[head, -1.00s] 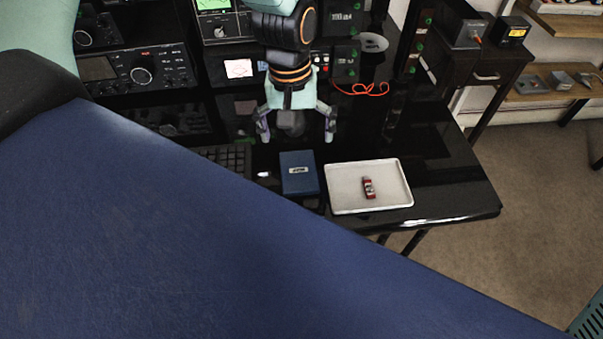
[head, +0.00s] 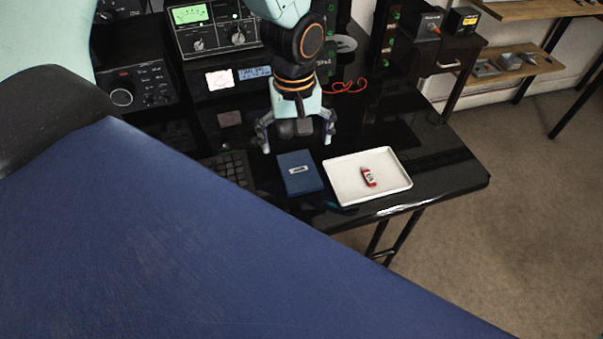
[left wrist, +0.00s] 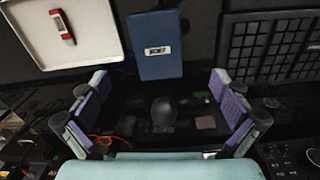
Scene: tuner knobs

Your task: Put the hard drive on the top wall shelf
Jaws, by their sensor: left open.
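A flat blue box with a white label (head: 299,172) lies on the glossy black desk; it looks like the hard drive, but I cannot read the label. It also shows in the left wrist view (left wrist: 155,46), beyond my fingertips. My left gripper (head: 297,141) is open just behind the box, apart from it. In the left wrist view my left gripper (left wrist: 160,108) has its fingers spread wide, with a dark rounded shape between them that I cannot identify. The upper wooden wall shelf (head: 522,12) is at the top right, partly cut off. My right gripper is not in view.
A white tray (head: 398,186) with a red USB stick-like item (head: 368,177) lies right of the box. Radio equipment (head: 213,36) stands behind. A lower shelf (head: 512,64) holds small grey items. Carpet is clear at right.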

